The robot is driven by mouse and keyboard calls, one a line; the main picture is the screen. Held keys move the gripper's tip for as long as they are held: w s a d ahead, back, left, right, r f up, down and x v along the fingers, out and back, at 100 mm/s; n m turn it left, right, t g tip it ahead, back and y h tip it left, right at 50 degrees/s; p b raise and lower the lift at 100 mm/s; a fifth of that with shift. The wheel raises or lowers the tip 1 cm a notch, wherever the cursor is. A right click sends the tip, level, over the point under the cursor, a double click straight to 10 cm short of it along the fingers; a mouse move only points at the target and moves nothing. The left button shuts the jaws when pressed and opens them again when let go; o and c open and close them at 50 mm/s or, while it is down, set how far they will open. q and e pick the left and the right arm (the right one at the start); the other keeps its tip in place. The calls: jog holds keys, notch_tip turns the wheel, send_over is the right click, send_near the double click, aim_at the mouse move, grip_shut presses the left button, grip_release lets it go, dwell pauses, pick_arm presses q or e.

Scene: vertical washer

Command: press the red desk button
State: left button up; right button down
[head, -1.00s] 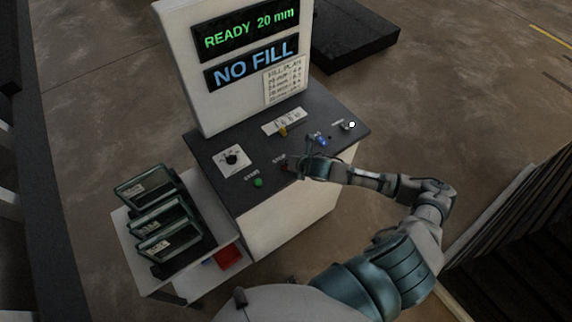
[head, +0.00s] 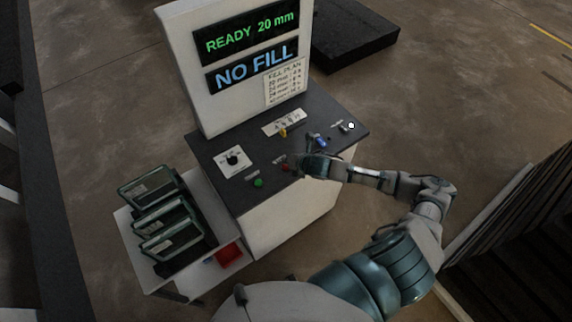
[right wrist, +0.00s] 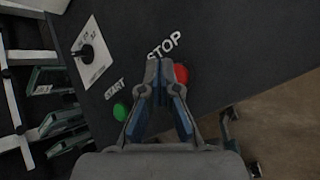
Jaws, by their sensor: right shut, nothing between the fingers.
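The red button (head: 284,168) sits on the dark desk panel (head: 222,185), beside the STOP label and to the right of the green START button (head: 258,183). My right gripper (head: 299,164) is just right of the red button in the head view, shut and empty. In the right wrist view the red button (right wrist: 181,73) shows just to the right of my right gripper's fingertips (right wrist: 159,66), partly hidden by a finger. I cannot tell whether they touch. The green button (right wrist: 120,111) lies left of the fingers. My left gripper is not in view.
A console screen (head: 250,50) reads READY 20 mm and NO FILL. A black knob (head: 232,158), a yellow lever (head: 283,132) and a blue-lit control (head: 321,141) stand on the panel. A rack of glass-like panes (head: 160,218) stands at the left.

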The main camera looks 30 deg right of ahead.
notch_tip(320, 180, up, 3)
jog(key=p, duration=0.3)
jog(key=shift+r, duration=1)
